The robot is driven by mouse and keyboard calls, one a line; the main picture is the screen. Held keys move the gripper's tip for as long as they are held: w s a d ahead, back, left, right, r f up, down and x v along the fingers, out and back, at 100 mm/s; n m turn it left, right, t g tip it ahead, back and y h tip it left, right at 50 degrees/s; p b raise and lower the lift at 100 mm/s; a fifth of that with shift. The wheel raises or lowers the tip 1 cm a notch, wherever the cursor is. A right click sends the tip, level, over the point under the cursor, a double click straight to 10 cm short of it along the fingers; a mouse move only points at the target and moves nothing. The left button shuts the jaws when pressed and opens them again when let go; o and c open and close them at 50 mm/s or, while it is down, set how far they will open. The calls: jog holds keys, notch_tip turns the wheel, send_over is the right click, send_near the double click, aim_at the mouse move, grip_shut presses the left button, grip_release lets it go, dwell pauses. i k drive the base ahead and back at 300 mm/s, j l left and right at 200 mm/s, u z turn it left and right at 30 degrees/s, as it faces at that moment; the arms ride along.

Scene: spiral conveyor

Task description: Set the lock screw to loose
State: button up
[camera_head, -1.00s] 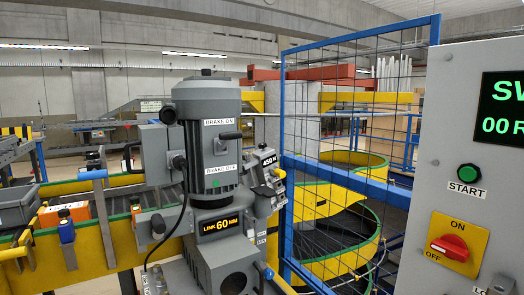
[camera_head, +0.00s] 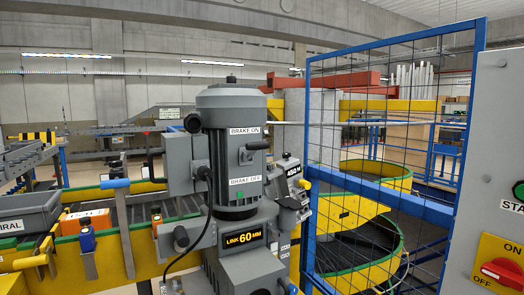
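No part is clearly legible as the lock screw. A brake lever (camera_head: 256,146) sits between the BRAKE ON and BRAKE OFF labels, nearer BRAKE ON. A small box with a number label (camera_head: 292,172) is mounted right of the motor. My gripper is not in view.
A blue mesh fence (camera_head: 375,150) stands right of the drive. Behind it is a yellow and green spiral conveyor (camera_head: 375,225). A grey control cabinet (camera_head: 490,190) with a red switch (camera_head: 503,272) is at the right edge. A grey bin (camera_head: 25,218) and orange box (camera_head: 88,220) are left.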

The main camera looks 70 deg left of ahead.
aim_at(287, 155)
jog(key=i+j+u, duration=0.2)
jog(key=u, duration=0.2)
jog(key=i+j+u, duration=0.15)
jog(key=u, duration=0.2)
jog(key=i, duration=0.1)
